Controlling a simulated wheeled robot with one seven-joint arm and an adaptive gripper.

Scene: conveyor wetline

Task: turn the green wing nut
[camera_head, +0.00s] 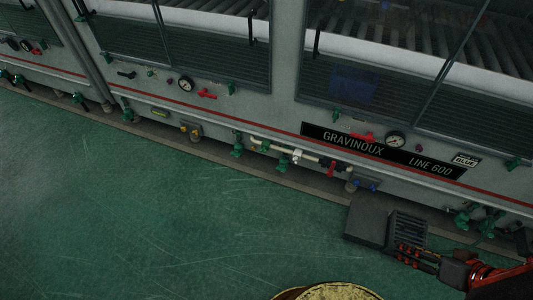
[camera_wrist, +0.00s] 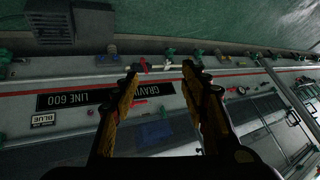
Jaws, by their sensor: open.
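Several small green fittings line the machine's lower front; I cannot tell which is the wing nut. In the head view, green pieces show beside the white pipe (camera_head: 300,157), such as one green fitting (camera_head: 283,161) and another green fitting (camera_head: 237,146); more sit at the far right and left. My gripper (camera_wrist: 160,69) is open and empty in the wrist view, its two orange fingers pointing toward the pipe and a green fitting (camera_wrist: 169,54) beyond the tips. In the head view my gripper (camera_head: 412,256) is at lower right, apart from the machine.
The label panel (camera_head: 380,151), gauges (camera_head: 395,140) and red handles (camera_head: 207,94) are on the machine front. A dark box (camera_head: 366,221) stands on the floor near my gripper. A yellow round object (camera_head: 335,293) is at the bottom edge. The green floor (camera_head: 150,210) at left is clear.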

